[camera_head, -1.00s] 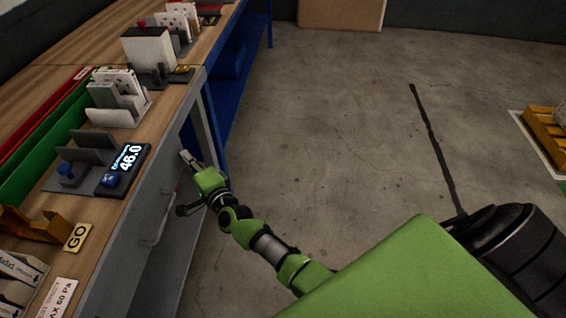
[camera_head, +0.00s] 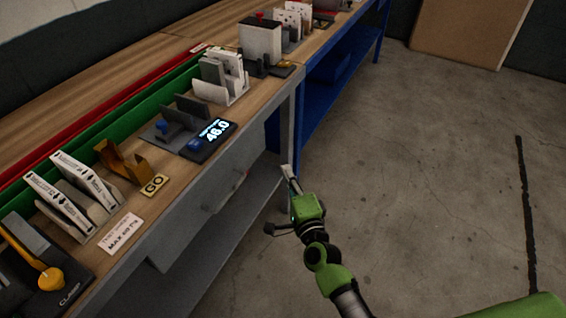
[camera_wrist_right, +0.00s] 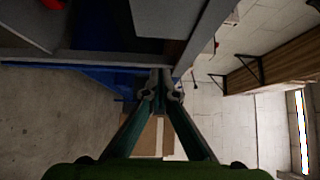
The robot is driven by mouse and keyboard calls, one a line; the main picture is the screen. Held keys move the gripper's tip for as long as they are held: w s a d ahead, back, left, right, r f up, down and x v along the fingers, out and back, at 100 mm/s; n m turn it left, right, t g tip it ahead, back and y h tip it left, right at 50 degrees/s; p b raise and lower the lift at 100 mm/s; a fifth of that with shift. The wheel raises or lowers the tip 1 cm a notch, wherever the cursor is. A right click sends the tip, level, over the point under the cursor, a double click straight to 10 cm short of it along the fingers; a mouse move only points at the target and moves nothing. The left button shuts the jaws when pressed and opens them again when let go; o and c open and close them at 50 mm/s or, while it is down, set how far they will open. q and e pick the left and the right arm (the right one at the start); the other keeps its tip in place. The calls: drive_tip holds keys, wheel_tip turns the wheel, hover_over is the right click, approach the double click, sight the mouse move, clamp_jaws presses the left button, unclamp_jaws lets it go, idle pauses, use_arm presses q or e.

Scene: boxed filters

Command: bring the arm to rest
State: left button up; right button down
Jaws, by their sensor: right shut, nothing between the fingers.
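My right arm, green and black, comes up from the lower right in the head view. My right gripper (camera_head: 289,176) is shut and empty, beside the front of the workbench, below its top and out over the floor. In the right wrist view my right gripper (camera_wrist_right: 161,94) shows its two fingers meeting at the tips with nothing between them. My left gripper is not in view.
The floor (camera_head: 430,170) to the right is clear.

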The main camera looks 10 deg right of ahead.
drive_tip(key=s+d+f+n+g, duration=0.1)
drive_tip(key=s+f+n+g, duration=0.2)
drive_tip(key=s+f, duration=0.55)
drive_tip(key=s+f+n+g, duration=0.2)
drive_tip(key=s+f+n, duration=0.15)
drive_tip(key=f, duration=0.95)
drive_tip(key=s+d+f+n+g, duration=0.1)
drive_tip(key=s+f+n+g, duration=0.25)
drive_tip(key=s+f, duration=0.45)
drive_tip(key=s+d+f+n+g, duration=0.2)
drive_tip(key=s+f, duration=0.4)
drive_tip(key=s, duration=0.4)
drive_tip(key=s+d+f+n+g+h+p, duration=0.1)
drive_tip(key=s+d+f+n+g, duration=0.2)
drive_tip(key=s+f, duration=0.3)
drive_tip(key=s+d+f+n+g+h, duration=0.1)
drive_tip(key=s+d+f+n+g, duration=0.2)
drive_tip(key=s, duration=1.3)
wheel_tip(320, 180, down, 4)
drive_tip(key=shift+d+r+n, duration=0.1)
drive_tip(key=shift+d+n, duration=0.4)
drive_tip(key=shift+d, duration=0.5)
drive_tip(key=shift+s, duration=0.1)
